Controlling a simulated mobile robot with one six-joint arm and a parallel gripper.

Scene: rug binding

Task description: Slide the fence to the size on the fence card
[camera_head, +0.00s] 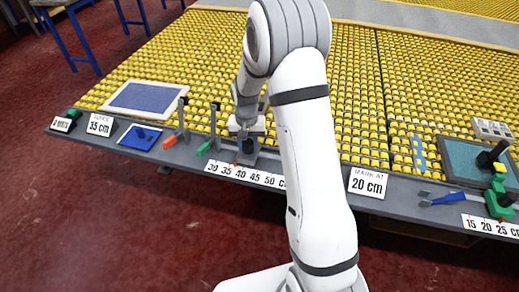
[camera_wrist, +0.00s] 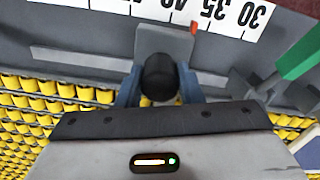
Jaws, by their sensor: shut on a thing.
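The fence (camera_head: 247,155) is a grey block on the rail at the front edge of the table, with a red pointer (camera_wrist: 194,27) over the number strip (camera_head: 240,173). The pointer stands near 40, slightly toward the 35 side. The fence card (camera_head: 100,125) at the left reads 35 cm. In the wrist view my gripper (camera_wrist: 158,90) is shut on the fence's black knob (camera_wrist: 158,76), one finger on each side. The fence plate (camera_wrist: 172,42) shows beyond the knob. In the head view the gripper partly hides the knob.
A blue tray (camera_head: 140,137) and a framed blue pad (camera_head: 110,102) lie farther left. A 20 cm card (camera_head: 367,184) stands right, past my arm. Yellow rollers cover the table.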

